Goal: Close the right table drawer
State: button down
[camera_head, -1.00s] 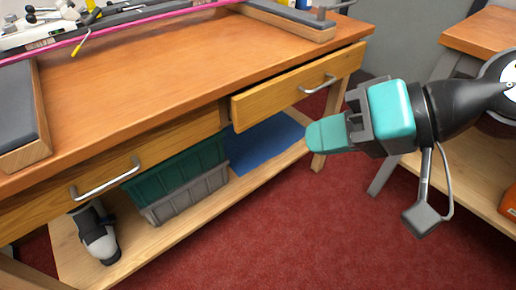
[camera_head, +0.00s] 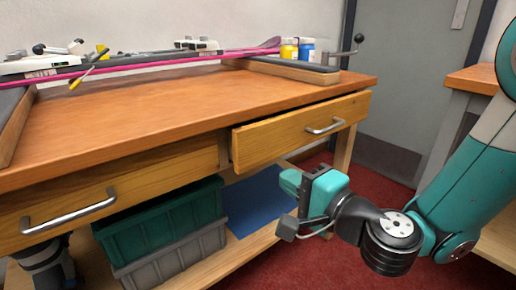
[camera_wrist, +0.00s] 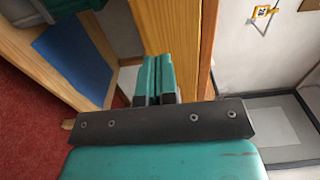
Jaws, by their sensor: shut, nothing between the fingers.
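The right table drawer (camera_head: 300,130) is part-way out of the bench; its front stands proud of the frame, most clearly at its left end. A metal bar handle (camera_head: 326,126) is on its front. My gripper (camera_head: 287,181) is below and in front of this drawer, its fingers shut and empty, pointing left toward the bench. In the wrist view the shut fingers (camera_wrist: 155,78) lie in front of a wooden panel (camera_wrist: 168,25), which seems to be the drawer front. I cannot tell whether they touch it. The left drawer (camera_head: 120,185) looks flush, with its own handle (camera_head: 68,212).
Green and grey bins (camera_head: 165,225) and a blue sheet (camera_head: 258,200) are on the lower shelf. The bench top (camera_head: 180,105) holds tools and bottles near its back. Another table (camera_head: 472,78) stands at the right. Red carpet (camera_head: 300,262) lies in front.

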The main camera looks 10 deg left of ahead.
aim_at(250, 155)
jog(key=p+x, duration=0.8)
jog(key=shift+r, duration=0.3)
jog(key=shift+w+a+f+p, duration=0.3)
jog(key=shift+w+a+p, duration=0.25)
jog(key=shift+a, duration=0.1)
